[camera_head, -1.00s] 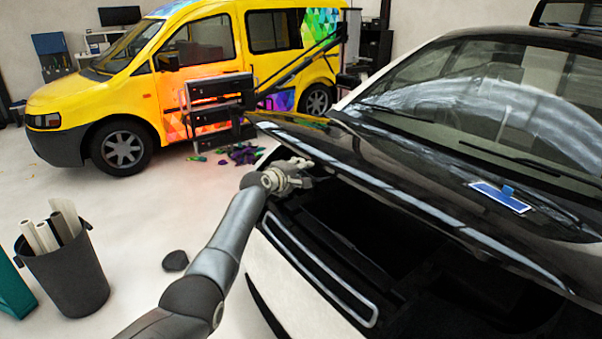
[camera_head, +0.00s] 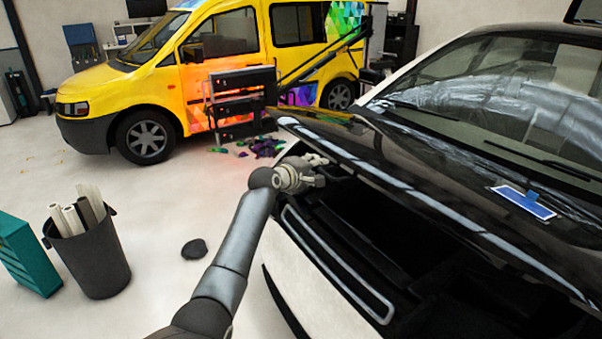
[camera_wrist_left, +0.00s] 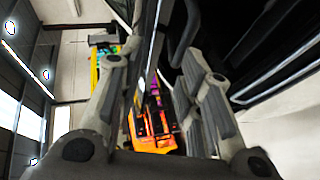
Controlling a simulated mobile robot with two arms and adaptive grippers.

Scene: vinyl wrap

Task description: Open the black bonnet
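The black bonnet (camera_head: 440,165) of the white car is partly raised, with a dark gap between its front edge and the car's front. My left gripper (camera_head: 318,172) is at this gap, just below the bonnet's front edge near its left corner. In the left wrist view its two fingers stand apart (camera_wrist_left: 165,80), with a dark panel edge running between them. I cannot tell whether either finger touches the bonnet. A blue and white card (camera_head: 524,202) lies on the bonnet. My right gripper is not in view.
The dark engine bay (camera_head: 400,235) lies open under the bonnet, above a grille (camera_head: 335,262). A yellow van (camera_head: 225,60) stands behind, with a black drawer cart (camera_head: 240,100) beside it. A bin of rolls (camera_head: 90,255), a teal box (camera_head: 28,255) and a dark lump (camera_head: 194,249) are on the floor.

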